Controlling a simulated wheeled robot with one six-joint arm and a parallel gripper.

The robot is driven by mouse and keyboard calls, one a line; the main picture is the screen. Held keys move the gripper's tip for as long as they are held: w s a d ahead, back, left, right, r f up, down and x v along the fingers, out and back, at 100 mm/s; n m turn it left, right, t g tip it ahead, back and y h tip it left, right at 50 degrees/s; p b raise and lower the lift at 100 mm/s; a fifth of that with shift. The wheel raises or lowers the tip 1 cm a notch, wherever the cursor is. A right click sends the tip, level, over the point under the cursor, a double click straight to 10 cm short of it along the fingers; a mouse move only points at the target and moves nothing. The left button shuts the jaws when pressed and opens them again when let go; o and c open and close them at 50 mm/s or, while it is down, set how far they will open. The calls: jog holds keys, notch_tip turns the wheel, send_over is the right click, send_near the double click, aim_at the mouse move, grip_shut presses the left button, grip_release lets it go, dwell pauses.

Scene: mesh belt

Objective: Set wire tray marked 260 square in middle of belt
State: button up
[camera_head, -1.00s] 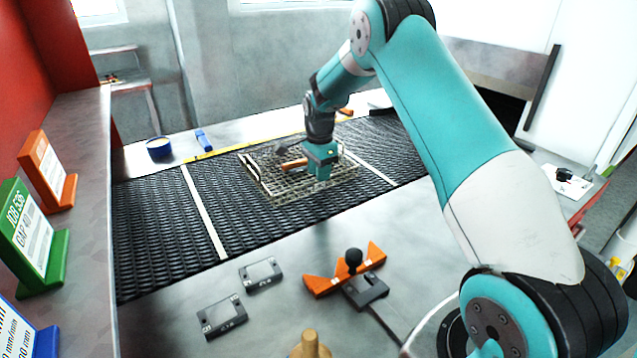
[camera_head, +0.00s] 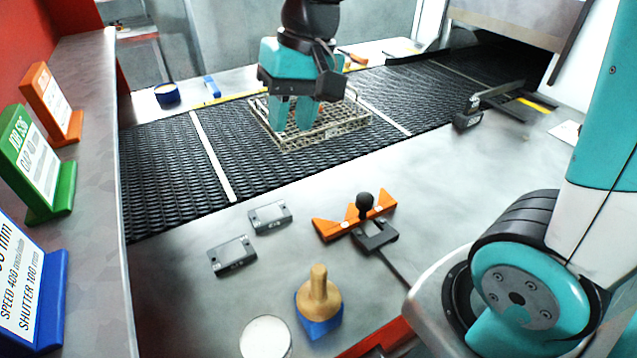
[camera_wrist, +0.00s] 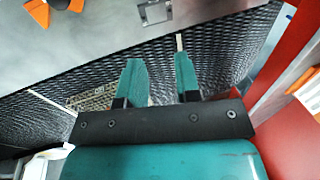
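The wire tray (camera_head: 345,128) lies flat on the black mesh belt (camera_head: 165,180), between two pale cross lines. Its near side looks roughly in line with the belt's edge. No 260 marking is readable on it. My gripper (camera_head: 292,125) hides the tray's left-middle part in the head view. The wrist view shows the two teal fingers of my gripper (camera_wrist: 160,68) apart with nothing between them. There part of the tray (camera_wrist: 90,100) shows left of the fingers, not between them. The fingers seem to be above the tray; their exact height is unclear.
The near counter holds two dark blocks (camera_head: 232,256), an orange holder (camera_head: 330,228) with a black-knobbed tool, and a wooden-handled stamp (camera_head: 318,290). Signs (camera_head: 40,155) stand on the left ledge. A dark metal fixture (camera_head: 468,118) stands at the belt's near right edge.

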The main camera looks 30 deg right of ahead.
jog(key=s+a+n, duration=0.2)
jog(key=s+n, duration=0.2)
jog(key=s, duration=0.3)
jog(key=s+a+f+n+y, duration=0.1)
jog(key=s+a+n, duration=0.1)
jog(key=s, duration=0.5)
jog(key=shift+s+a+n+g, duration=0.2)
jog(key=shift+a+n+g, duration=0.1)
jog(key=shift+n, duration=0.6)
